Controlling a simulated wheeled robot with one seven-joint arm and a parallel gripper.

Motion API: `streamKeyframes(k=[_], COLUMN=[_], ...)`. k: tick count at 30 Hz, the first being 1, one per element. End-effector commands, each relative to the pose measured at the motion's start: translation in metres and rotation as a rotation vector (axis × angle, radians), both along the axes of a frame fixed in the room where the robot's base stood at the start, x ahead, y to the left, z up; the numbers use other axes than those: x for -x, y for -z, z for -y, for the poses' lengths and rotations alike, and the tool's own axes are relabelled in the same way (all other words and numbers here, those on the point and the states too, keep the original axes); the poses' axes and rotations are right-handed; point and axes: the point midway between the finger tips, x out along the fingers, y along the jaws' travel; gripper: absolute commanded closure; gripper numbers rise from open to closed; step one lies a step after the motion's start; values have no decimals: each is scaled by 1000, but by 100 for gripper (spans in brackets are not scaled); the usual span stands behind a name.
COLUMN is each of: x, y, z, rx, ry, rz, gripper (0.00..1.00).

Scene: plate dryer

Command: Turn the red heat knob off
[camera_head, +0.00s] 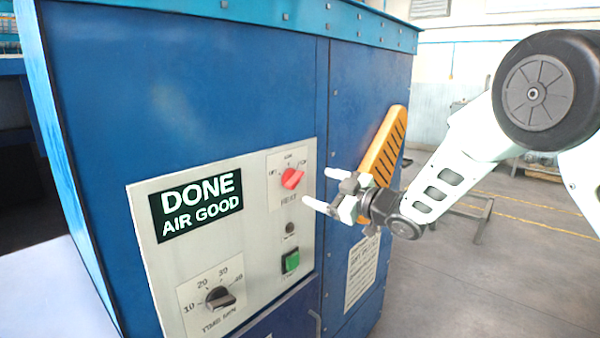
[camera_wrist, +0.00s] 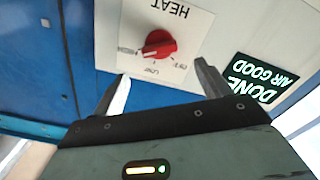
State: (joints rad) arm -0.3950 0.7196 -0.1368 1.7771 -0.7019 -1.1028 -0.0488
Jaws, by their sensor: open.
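The red heat knob (camera_head: 291,178) is on a light plate at the upper right of the dryer's control panel. In the wrist view, which is upside down, the knob (camera_wrist: 158,45) sits above the label marks, and its bar appears turned toward the HIGH mark. My gripper (camera_head: 317,187) is open and empty, to the right of the knob in the head view. In the wrist view its fingertips (camera_wrist: 162,70) are spread on either side of the knob's position, apart from it.
The panel also carries a lit DONE AIR GOOD display (camera_head: 197,205), a black time knob (camera_head: 220,298), a green button (camera_head: 290,261) and a small dark round part (camera_head: 290,228). A yellow slotted object (camera_head: 384,150) stands behind my gripper.

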Motion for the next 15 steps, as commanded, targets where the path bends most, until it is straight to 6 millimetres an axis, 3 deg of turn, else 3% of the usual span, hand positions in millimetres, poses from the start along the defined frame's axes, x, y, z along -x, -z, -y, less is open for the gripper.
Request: streamKeyframes(k=[9,15], x=[-37,-48], y=[-2,-1], z=[-47,-60], rx=[1,1], ry=[-1,1], rz=[-1,-1], gripper=[24,24])
